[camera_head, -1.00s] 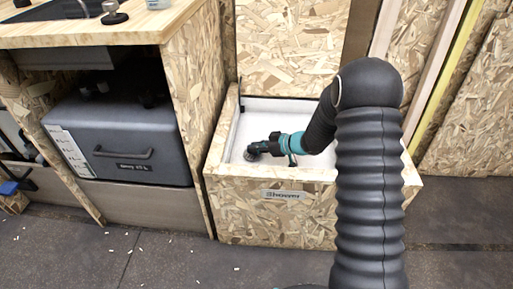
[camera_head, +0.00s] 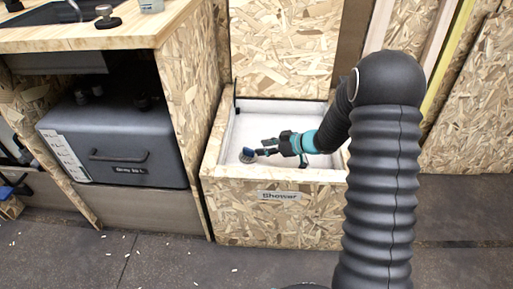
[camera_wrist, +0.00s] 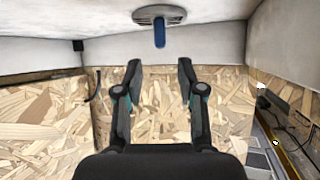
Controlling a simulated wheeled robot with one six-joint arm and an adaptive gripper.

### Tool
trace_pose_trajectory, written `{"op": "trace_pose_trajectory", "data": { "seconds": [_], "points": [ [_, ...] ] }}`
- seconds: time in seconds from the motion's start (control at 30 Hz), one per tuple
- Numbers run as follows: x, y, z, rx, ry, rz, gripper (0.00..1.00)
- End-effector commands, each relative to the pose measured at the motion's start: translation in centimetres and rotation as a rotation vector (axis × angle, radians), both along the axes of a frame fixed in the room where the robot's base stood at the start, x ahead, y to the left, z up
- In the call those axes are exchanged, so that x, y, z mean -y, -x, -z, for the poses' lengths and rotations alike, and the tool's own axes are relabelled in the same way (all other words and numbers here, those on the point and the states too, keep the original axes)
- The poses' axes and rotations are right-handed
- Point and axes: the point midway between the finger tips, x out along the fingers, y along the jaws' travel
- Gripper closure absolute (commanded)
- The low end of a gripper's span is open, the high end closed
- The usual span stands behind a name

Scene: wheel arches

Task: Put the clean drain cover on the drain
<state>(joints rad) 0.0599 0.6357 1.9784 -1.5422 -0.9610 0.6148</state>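A small round grey drain cover (camera_head: 246,158) with a blue upright piece lies on the white floor of the shower tray (camera_head: 236,131). The wrist view shows the cover (camera_wrist: 150,14) at the top, with the blue piece (camera_wrist: 160,34) sticking out from it. The drain itself is not visible; I cannot tell whether the cover sits exactly over it. My gripper (camera_head: 265,147) is just right of the cover in the head view. In the wrist view my gripper (camera_wrist: 160,64) has its two fingers spread apart with nothing between them.
The tray sits in a chipboard box (camera_head: 262,222) labelled Shower, with a chipboard panel (camera_head: 277,47) behind. To the left, a dark grey water tank (camera_head: 120,145) stands under a wooden counter (camera_head: 135,27) with a sink. Open dark floor (camera_head: 165,262) lies in front.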

Motion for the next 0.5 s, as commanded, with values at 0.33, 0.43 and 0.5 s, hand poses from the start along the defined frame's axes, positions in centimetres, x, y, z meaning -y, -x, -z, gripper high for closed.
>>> {"op": "trace_pose_trajectory", "data": {
  "seconds": [0.33, 0.43, 0.5],
  "points": [
    [1.4, 0.6, -1.0, 0.003, 0.001, 0.003, 0.61],
    [1.8, 0.1, -1.9, 0.025, 0.019, 0.036, 0.61],
    [2.4, -0.7, -3.4, 0.059, 0.048, 0.087, 0.61]
  ]
}}
